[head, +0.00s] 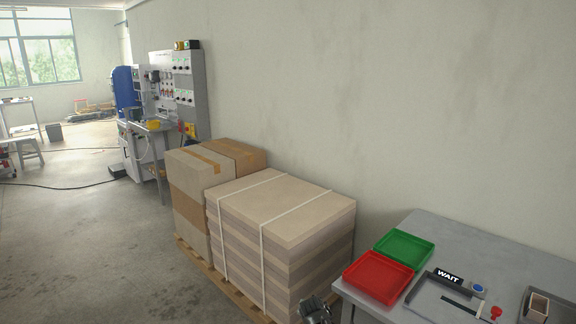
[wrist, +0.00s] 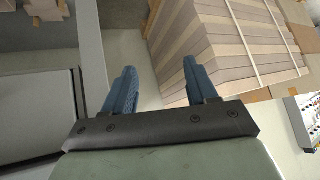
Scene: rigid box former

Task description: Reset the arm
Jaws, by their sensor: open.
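My gripper (wrist: 157,84) shows in the wrist view with its two blue fingers spread apart and nothing between them. Past the fingertips are the floor and a stack of strapped flat sheets (wrist: 225,45). In the head view, a small dark metal part at the bottom edge may belong to my arm, but I cannot tell. The fingers do not show in the head view.
A grey table (head: 480,243) at the right holds a green tray (head: 403,246), a red tray (head: 379,277), a WAIT sign (head: 448,277) and a small box (head: 538,306). The strapped stack (head: 283,212) and cartons (head: 190,190) stand beside it. Open floor lies left.

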